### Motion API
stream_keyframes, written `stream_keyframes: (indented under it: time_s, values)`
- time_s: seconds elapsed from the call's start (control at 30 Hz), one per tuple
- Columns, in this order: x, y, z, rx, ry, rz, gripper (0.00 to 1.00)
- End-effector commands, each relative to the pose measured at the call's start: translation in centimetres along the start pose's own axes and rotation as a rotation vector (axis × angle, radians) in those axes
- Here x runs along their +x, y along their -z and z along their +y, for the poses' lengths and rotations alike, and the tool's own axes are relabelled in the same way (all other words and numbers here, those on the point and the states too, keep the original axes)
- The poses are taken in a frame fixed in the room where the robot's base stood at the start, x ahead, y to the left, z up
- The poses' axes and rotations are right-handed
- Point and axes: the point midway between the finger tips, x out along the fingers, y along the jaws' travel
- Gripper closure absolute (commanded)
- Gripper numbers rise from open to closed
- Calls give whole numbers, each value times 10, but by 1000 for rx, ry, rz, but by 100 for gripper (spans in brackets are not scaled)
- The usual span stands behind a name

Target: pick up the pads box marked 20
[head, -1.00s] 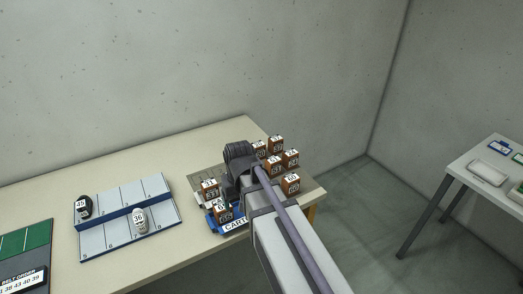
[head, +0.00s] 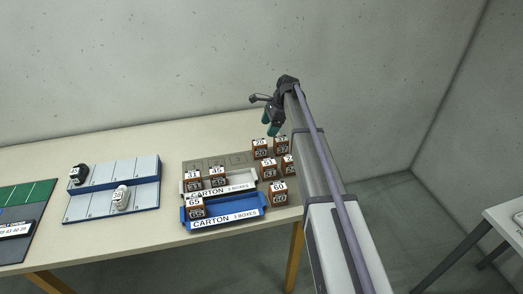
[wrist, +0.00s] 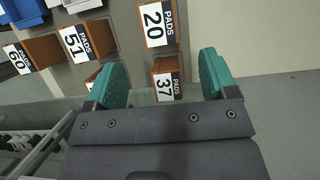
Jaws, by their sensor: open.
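The pads box marked 20 (head: 261,149) is a small brown box with a white and dark label, at the back of the group on the table's right part. In the wrist view it shows at the top centre (wrist: 157,22), apart from the fingers. My gripper (head: 271,124) is open and empty, with green fingertips, above the back of the group. In the wrist view the gripper (wrist: 160,82) has the box marked 37 (wrist: 166,80) between its fingers in the picture; I cannot tell how far below them it lies.
Boxes marked 51 (wrist: 84,42) and 60 (wrist: 32,54) stand nearby. A white carton tray (head: 240,186) and a blue carton tray (head: 248,211) hold several boxes. A blue-grey rack (head: 140,172) with two shoes stands left. The bare wall is behind.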

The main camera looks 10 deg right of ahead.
Motion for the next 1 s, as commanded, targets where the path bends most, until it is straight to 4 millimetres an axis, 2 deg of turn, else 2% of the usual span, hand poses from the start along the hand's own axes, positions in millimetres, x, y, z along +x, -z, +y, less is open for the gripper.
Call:
stream_keyframes:
  time_s: [0.03,0.2,0.4,0.67,0.9,1.0]
  values:
    - [16,3,0,-2,0,0,21]
    - [51,3,0,-3,0,1,21]
    - [55,0,0,-3,0,1,21]
    - [104,2,0,-4,0,1,21]
    - [103,-1,0,-3,0,1,21]
    - [102,-1,0,-3,0,1,30]
